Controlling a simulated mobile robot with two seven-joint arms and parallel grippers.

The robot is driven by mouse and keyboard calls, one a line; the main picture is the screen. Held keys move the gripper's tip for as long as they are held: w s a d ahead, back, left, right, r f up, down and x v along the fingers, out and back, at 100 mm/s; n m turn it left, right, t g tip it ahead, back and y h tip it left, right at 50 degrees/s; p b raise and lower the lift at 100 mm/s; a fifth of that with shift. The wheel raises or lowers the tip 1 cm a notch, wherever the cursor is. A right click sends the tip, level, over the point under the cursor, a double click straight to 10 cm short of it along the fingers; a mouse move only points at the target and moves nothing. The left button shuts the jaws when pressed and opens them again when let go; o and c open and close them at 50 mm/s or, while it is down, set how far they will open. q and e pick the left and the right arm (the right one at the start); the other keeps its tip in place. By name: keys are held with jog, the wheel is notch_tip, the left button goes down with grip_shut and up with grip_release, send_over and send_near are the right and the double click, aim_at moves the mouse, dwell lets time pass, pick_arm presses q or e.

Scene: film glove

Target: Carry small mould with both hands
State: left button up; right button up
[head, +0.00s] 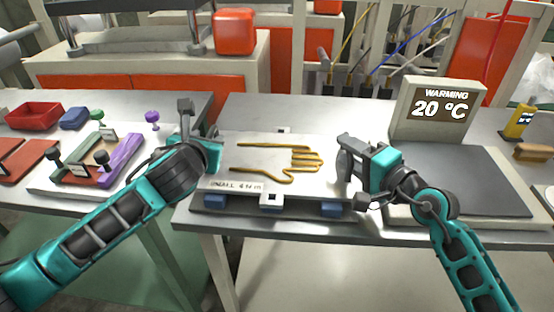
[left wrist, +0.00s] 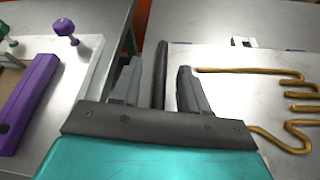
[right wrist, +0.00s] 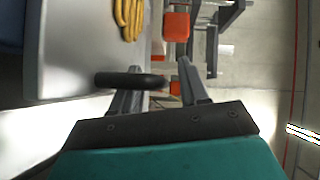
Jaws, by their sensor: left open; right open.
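The small mould (head: 262,178) is a pale metal plate with a gold hand outline and a label at its front left. It lies flat on the middle bench; it also shows in the left wrist view (left wrist: 230,105). My left gripper (head: 198,125) is open at its left edge, with a dark handle bar (left wrist: 160,75) between the fingers. My right gripper (head: 349,160) is open at the right edge, by a dark handle (right wrist: 130,80) that reaches between its fingers. Whether the fingers touch the handles, I cannot tell.
Blue blocks (head: 331,209) show under the mould's front edge. To the right stand a dark heating plate (head: 480,180) and a display (head: 437,106) reading WARMING 20 °C. At left are a tray with a purple clamp (head: 122,160) and a red bin (head: 34,116). Bench behind the mould is clear.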

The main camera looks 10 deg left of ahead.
pick_arm(q)
jog(key=shift+x, duration=0.85)
pick_arm(e)
jog(key=shift+x, duration=0.85)
pick_arm(q)
jog(key=shift+c, duration=0.2)
pick_arm(e)
jog(key=shift+c, duration=0.2)
pick_arm(q)
grip_shut()
pick_arm(e)
grip_shut()
pick_arm(q)
jog(key=shift+r, duration=0.25)
pick_arm(e)
jog(key=shift+r, duration=0.25)
